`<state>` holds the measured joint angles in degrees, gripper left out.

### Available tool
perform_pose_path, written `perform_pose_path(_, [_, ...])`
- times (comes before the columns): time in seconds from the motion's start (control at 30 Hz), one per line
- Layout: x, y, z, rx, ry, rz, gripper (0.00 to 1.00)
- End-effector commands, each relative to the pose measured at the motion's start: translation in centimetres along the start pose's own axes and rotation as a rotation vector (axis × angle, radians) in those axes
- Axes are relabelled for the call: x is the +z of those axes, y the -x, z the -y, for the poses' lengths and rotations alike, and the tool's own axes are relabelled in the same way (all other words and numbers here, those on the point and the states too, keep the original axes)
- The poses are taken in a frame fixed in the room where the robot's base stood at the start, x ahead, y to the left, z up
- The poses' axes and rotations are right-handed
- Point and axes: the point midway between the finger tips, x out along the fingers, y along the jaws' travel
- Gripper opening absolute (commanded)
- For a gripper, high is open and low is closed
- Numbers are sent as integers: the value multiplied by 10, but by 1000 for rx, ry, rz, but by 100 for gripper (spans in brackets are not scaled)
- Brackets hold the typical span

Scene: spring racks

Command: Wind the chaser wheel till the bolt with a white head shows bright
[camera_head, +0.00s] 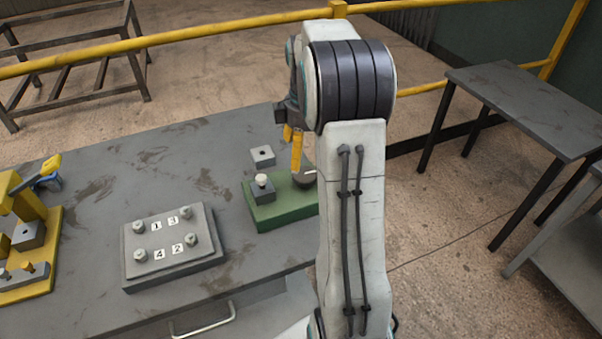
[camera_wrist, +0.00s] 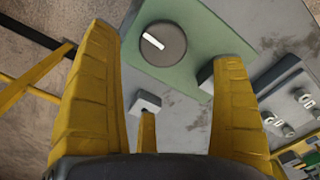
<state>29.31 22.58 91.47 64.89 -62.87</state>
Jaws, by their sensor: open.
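A green base (camera_head: 285,212) sits on the grey bench, and it fills the top middle of the wrist view (camera_wrist: 200,28). On it is a dark round wheel (camera_head: 306,181) with a white mark, seen whole in the wrist view (camera_wrist: 168,32). My arm hides part of the base and wheel in the head view. Beside the wheel, a bolt with a white head (camera_head: 262,179) stands in a grey block (camera_head: 262,193). My gripper (camera_head: 297,150) is above the wheel. Its yellow fingers (camera_wrist: 165,46) are apart and empty; I cannot tell whether they reach the wheel's height.
A small grey block with a hole (camera_head: 263,156) lies behind the green base. A grey plate (camera_head: 172,273) with numbered bolts stands to the left. A yellow fixture (camera_head: 40,275) is at the far left. The bench between them is clear.

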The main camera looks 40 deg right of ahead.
Motion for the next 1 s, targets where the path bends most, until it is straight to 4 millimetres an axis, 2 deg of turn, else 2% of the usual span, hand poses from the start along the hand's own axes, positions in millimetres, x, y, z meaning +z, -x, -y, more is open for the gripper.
perform_pose_path(0.2, [2,0,4,-17,184,7,88])
perform_pose_path(0.37, [2,-3,4,-19,246,7,88])
perform_pose_path(0.8, [3,-53,6,-20,257,7,88])
perform_pose_path(1.0, [3,-68,5,-19,256,7,88])
